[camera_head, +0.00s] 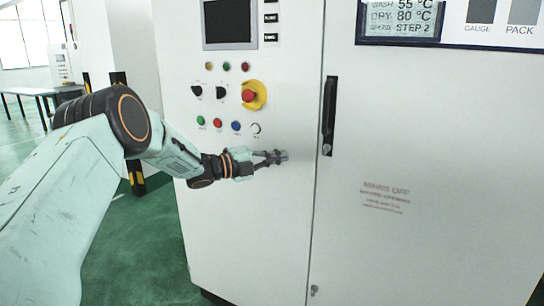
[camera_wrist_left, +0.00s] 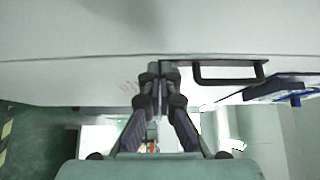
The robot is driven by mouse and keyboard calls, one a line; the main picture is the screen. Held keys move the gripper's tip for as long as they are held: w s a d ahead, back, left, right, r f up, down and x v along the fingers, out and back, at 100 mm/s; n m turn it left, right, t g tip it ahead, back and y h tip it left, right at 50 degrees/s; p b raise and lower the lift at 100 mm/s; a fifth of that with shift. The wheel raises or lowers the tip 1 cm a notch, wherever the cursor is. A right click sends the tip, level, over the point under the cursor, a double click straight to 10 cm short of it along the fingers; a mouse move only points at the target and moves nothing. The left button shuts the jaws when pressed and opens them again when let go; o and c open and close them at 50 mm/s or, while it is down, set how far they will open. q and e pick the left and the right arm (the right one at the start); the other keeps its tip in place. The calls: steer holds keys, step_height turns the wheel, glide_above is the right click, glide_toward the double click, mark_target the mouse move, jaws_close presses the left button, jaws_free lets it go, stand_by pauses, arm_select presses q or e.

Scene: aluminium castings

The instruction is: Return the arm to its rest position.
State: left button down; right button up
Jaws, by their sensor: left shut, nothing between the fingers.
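My left arm comes in from the left in the head view. Its gripper (camera_head: 280,156) is in front of the white cabinet (camera_head: 420,130), below the row of small buttons and left of the door seam. The fingers are shut with nothing between them. In the wrist view the left gripper (camera_wrist_left: 160,72) points at the pale cabinet face (camera_wrist_left: 80,30), its fingertips close together. I cannot tell whether the tips touch the cabinet. My right gripper is in neither view.
The cabinet has a red emergency button (camera_head: 249,96) on yellow, coloured buttons (camera_head: 217,123), a screen (camera_head: 228,22) and a black door handle (camera_head: 329,115). The handle also shows in the wrist view (camera_wrist_left: 228,80). Green floor (camera_head: 130,250) is open left of the cabinet. A table (camera_head: 28,91) stands far left.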

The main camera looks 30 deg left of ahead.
arm_select(q)
steer(key=shift+w+a+r, duration=0.1)
steer(key=shift+w+a, duration=0.05)
steer(key=shift+a, duration=0.9)
